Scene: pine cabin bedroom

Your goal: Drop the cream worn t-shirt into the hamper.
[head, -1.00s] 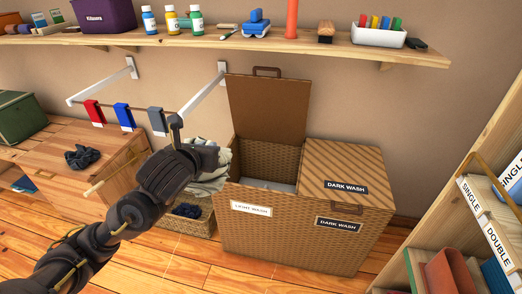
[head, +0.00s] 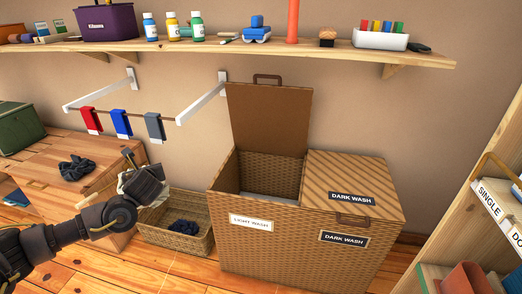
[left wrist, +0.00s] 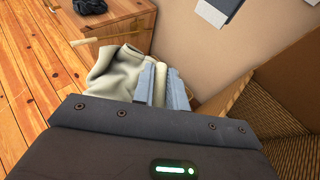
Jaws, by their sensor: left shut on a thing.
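The cream t-shirt (left wrist: 113,75) hangs from my left gripper (left wrist: 163,82) in the left wrist view, with its cloth between and beside the fingers. In the head view my left gripper (head: 140,184) is left of the hamper and hides most of the shirt; only a pale edge (head: 123,182) shows. The woven hamper (head: 270,255) has two compartments. The one labelled light wash (head: 251,221) has its lid (head: 268,120) raised, with something pale low inside. The dark wash lid (head: 350,182) is shut. My right gripper is out of view.
A wicker basket (head: 160,234) with dark cloth stands left of the hamper. A wooden cabinet (head: 45,160) with a dark garment (head: 77,168) is at left. A shelf unit (head: 475,200) stands at right.

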